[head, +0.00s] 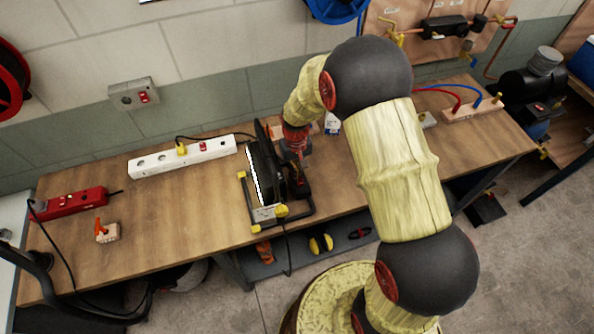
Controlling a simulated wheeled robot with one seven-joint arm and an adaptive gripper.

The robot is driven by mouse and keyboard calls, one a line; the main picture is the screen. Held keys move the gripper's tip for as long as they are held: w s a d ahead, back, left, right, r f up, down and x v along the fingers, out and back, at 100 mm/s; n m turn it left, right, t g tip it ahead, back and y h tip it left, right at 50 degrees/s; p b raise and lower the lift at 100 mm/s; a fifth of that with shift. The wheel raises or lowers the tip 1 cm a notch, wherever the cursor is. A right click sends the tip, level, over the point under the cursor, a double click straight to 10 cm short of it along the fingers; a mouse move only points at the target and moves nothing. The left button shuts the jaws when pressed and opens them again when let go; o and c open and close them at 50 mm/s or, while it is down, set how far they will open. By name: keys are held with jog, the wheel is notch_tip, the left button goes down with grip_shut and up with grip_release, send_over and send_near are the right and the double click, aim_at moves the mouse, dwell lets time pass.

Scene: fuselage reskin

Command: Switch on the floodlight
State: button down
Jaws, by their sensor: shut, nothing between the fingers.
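The floodlight (262,160) is a black lamp on a stand with yellow parts, on the wooden workbench. I see it nearly edge-on, its face to the left showing as a bright white strip; I cannot tell whether it is lit. My gripper (300,187) points down just right of the floodlight, behind its back. It is shut and empty; whether it touches the housing is unclear. No switch on the floodlight can be made out. A white power strip (220,151) lies to the left, with a yellow plug (182,149) and a red switch (203,146). A black cable runs from the strip towards the floodlight.
A red power strip (70,203) and a small block with an orange lever (106,233) are on the bench's left end. A wall box (134,94) has a red switch. A wooden block with red and blue cables (472,110) stands at the right. The bench's left middle is clear.

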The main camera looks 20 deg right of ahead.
jog(key=shift+s+f, duration=0.25)
jog(key=shift+f, duration=0.1)
jog(key=shift+s, duration=0.1)
jog(key=shift+s+r, duration=0.15)
jog(key=shift+s, duration=0.6)
notch_tip(320, 180, up, 14)
jog(key=w+p, duration=0.1)
jog(key=p, duration=0.2)
jog(key=shift+w+r, duration=0.15)
jog(key=shift+r, duration=0.05)
dwell(0.4)
